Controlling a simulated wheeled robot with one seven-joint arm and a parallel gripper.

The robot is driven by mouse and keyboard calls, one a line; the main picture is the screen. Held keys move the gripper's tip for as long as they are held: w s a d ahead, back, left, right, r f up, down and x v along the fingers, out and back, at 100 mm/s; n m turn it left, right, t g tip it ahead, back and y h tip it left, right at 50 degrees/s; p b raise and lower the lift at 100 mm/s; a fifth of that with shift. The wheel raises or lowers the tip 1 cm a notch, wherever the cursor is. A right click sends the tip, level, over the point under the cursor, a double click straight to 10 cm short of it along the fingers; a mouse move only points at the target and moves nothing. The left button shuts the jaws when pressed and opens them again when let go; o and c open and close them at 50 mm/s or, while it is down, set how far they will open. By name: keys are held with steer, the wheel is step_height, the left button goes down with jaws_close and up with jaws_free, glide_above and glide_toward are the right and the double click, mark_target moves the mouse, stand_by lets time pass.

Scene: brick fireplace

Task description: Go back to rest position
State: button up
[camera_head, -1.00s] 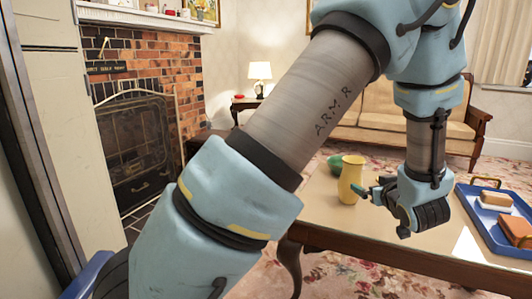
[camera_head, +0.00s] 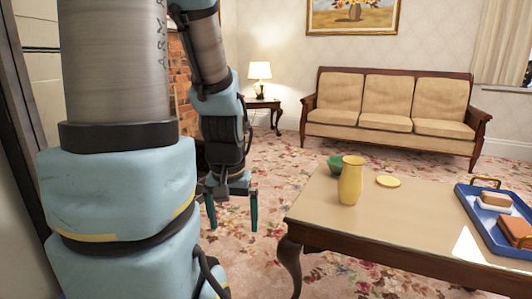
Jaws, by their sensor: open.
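My gripper (camera_head: 232,212) hangs at the left-centre of the head view, left of the coffee table and apart from it. Its two green-tipped fingers point down and are spread, with nothing between them. My arm rises along the left side of the view. A yellow vase (camera_head: 350,181) stands upright on the coffee table (camera_head: 400,225) near its left end. A green bowl (camera_head: 335,163) sits just behind the vase, partly hidden by it. A flat yellow disc (camera_head: 388,181) lies on the table to the right of the vase.
A blue tray (camera_head: 466,205) with a few block-like items is at the table's right. A beige sofa (camera_head: 390,105) stands behind the table. A side table (camera_head: 262,104) with a lit lamp (camera_head: 260,76) is at the back left. Patterned carpet lies open between them.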

step_height(320, 180, up, 34)
steer(key=p, duration=3.3)
steer(key=shift+w+d, duration=0.25)
steer(key=shift+r, duration=0.1)
